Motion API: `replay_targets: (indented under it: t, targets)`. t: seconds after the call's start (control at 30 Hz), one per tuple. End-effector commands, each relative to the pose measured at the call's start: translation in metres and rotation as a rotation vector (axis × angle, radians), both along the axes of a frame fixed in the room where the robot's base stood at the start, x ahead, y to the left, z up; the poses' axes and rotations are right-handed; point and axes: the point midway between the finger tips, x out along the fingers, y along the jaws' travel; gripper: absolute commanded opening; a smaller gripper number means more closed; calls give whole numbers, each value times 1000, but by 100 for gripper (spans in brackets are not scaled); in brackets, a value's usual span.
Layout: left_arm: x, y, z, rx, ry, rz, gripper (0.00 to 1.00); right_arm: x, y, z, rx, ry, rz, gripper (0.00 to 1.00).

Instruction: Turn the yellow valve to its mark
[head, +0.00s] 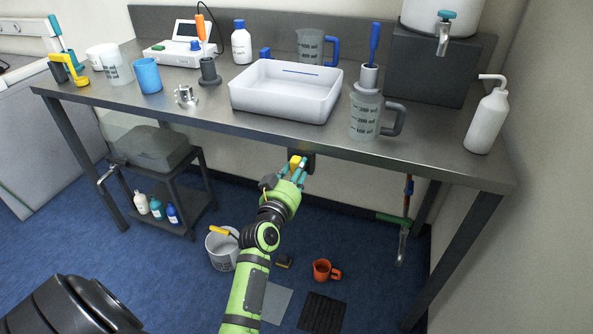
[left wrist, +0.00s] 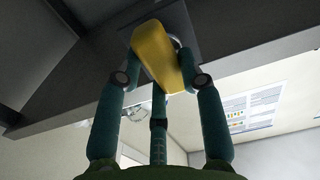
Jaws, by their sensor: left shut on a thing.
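The yellow valve (head: 294,161) is under the front edge of the steel table, on a dark plate (head: 309,160). My left gripper (head: 299,173) reaches up to it from below, its teal fingers around the handle. In the left wrist view the yellow handle (left wrist: 157,55) is a long tapered lever, tilted with its lower end to the right. The fingers of the left gripper (left wrist: 160,82) are shut on it, one on each side, with a third finger below. I cannot make out the mark. My right gripper is not in view.
The steel table (head: 215,101) overhangs the gripper; a white tray (head: 286,92) and a measuring jug (head: 364,117) stand on it. A white bucket (head: 220,252) and a red mug (head: 322,270) stand on the blue floor. A pipe with a green handle (head: 393,218) hangs at the right.

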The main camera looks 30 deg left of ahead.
Motion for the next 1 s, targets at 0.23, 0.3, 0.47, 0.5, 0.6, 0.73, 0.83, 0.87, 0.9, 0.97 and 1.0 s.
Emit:
replay_targets:
  t: [0.23,0.3,0.47,0.5,0.6,0.73,0.83,0.87,0.9,0.97,1.0]
  targets:
    - [0,1,3,-144,-33,-1,5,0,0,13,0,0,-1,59]
    - [0,1,4,-203,-48,-1,5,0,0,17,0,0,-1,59]
    - [-1,3,4,-349,-83,0,5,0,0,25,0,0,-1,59]
    - [-1,4,4,-386,-92,0,5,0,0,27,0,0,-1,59]
    - [-1,4,4,-481,-114,-1,5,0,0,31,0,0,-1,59]
    - [-1,5,4,-600,-142,-1,5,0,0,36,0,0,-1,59]
    - [-1,6,4,-693,-165,0,5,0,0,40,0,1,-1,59]
    - [-1,7,4,-721,-172,0,5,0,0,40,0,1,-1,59]
    - [-2,7,4,-756,-182,0,5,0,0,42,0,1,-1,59]
    - [-2,7,4,-814,-196,0,5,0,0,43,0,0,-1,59]
    - [-2,8,3,-851,-203,0,5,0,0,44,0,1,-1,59]
